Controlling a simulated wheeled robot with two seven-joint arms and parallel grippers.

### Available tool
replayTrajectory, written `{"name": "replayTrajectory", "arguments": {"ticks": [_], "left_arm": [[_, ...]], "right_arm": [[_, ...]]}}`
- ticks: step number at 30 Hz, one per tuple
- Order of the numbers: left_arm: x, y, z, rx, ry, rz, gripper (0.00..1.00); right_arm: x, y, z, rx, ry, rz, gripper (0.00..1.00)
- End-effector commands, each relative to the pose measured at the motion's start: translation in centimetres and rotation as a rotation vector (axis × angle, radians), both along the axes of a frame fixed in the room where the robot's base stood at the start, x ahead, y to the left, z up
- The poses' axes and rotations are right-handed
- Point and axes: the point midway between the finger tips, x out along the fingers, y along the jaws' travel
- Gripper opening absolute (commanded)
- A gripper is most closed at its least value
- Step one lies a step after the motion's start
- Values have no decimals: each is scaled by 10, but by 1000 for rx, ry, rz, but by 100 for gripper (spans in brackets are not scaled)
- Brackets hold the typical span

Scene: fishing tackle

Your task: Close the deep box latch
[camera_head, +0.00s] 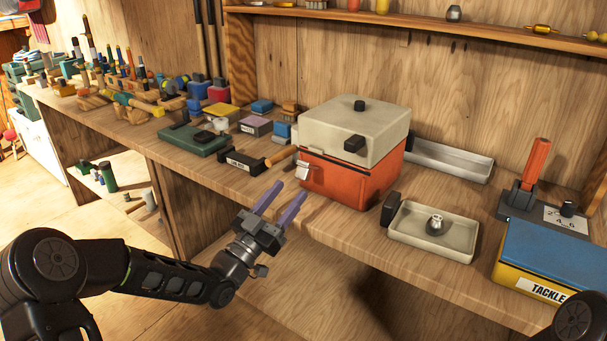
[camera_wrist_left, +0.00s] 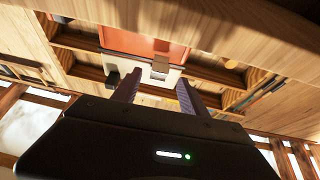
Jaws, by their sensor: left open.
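The deep box has an orange body (camera_head: 345,181) and a cream lid (camera_head: 355,128) with a dark knob on top, and it stands on the wooden bench. The lid sits down on the body. A small pale latch (camera_head: 304,169) is at the box's left front corner; it also shows in the left wrist view (camera_wrist_left: 160,68) against the orange wall. I cannot tell whether it is fastened. My left gripper (camera_head: 291,204) is open and empty, its two purple fingers pointing at the latch side, just in front of the bench edge and apart from the box. My right gripper is out of view.
A black labelled block (camera_head: 242,162) with a wooden handle lies left of the box. A cream tray (camera_head: 432,232) with a metal knob is at its right, and a blue and yellow tackle box (camera_head: 553,262) farther right. A grey trough (camera_head: 447,160) lies behind. Space before the bench is free.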

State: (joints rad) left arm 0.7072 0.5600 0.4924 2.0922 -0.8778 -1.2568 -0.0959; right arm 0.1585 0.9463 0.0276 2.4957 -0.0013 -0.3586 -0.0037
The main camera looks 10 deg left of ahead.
Motion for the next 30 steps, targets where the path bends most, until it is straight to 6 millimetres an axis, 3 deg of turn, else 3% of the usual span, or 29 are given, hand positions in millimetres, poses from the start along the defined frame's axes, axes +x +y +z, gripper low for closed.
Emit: {"name": "replayTrajectory", "arguments": {"ticks": [13,24,30], "left_arm": [[53,-23,24,-2,0,1,51],[58,-25,26,-1,1,1,50],[58,-25,26,-1,1,1,34]], "right_arm": [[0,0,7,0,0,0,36],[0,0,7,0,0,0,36],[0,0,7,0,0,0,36]]}}
